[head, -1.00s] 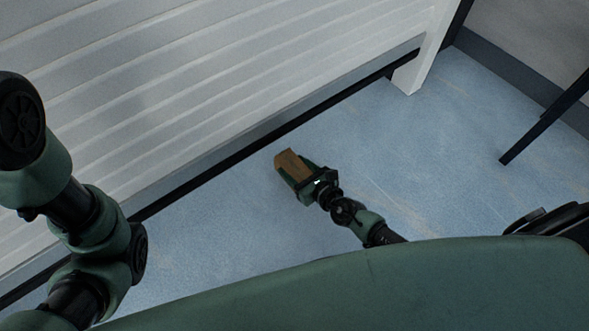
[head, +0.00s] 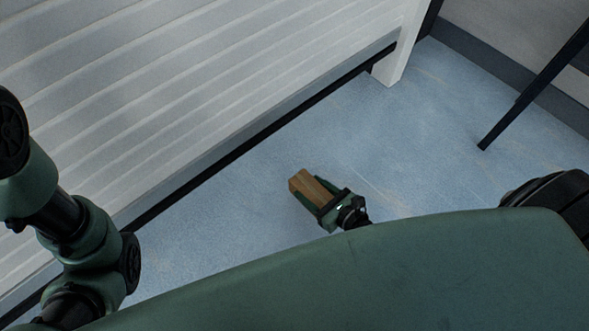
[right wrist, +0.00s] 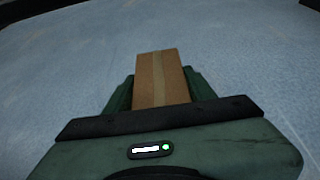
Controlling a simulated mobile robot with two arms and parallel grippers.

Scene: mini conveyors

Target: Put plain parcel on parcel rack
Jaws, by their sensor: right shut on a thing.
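The plain parcel is a small brown cardboard box (head: 311,184) with a lighter tape strip along it. My right gripper (head: 318,193) is shut on it, a finger on each side, over the blue floor in the head view. In the right wrist view the parcel (right wrist: 161,78) stands out between the green fingers of the right gripper (right wrist: 160,90). My left arm shows at the left edge of the head view, but I cannot make out its gripper. I cannot identify the parcel rack in either view.
A white ribbed panel (head: 200,80) fills the upper left, with a dark lower edge and a white post (head: 392,65) at its right end. A dark slanted leg (head: 535,85) stands at the right. Blue floor (head: 420,150) lies clear between them.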

